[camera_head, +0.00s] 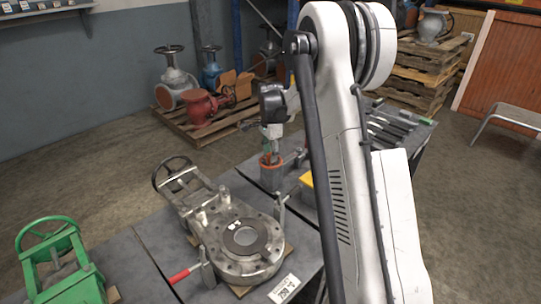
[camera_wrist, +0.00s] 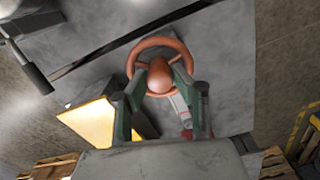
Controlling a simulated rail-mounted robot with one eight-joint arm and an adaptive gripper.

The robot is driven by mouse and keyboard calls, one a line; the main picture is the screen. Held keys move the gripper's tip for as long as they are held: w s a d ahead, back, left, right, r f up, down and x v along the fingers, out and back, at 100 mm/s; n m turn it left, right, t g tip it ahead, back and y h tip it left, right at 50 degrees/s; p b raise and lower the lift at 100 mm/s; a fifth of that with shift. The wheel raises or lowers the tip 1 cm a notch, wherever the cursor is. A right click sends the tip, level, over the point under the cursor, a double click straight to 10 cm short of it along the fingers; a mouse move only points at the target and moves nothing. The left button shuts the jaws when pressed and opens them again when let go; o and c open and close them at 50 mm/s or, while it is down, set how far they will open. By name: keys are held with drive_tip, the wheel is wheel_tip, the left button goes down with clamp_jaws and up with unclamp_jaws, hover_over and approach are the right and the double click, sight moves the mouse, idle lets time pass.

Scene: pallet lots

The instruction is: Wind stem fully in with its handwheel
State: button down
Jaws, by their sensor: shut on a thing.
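An orange handwheel (camera_wrist: 147,42) with a round hub shows in the wrist view, above a grey table surface. My gripper (camera_wrist: 160,82) reaches in with one finger on each side of the hub and is shut on the handwheel. In the head view my gripper (camera_head: 271,144) points down at a small upright grey fitting (camera_head: 272,179) with orange at its top. The stem is not clearly visible, so I cannot tell how far in it stands.
A large grey flanged valve (camera_head: 214,226) with a dark handwheel and a red-handled clamp (camera_head: 182,275) stands left of the fitting. A green valve (camera_head: 62,268) is at far left. A yellow block (camera_wrist: 92,130) lies close beside my fingers. Pallets (camera_head: 226,120) stand behind.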

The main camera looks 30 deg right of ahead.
drive_tip(key=n, duration=1.1)
drive_tip(key=shift+n+b, duration=0.3)
drive_tip(key=shift+n, duration=0.1)
drive_tip(key=n, duration=2.1)
drive_tip(key=shift+n, duration=0.4)
drive_tip(key=n, duration=1)
drive_tip(key=shift+n, duration=0.4)
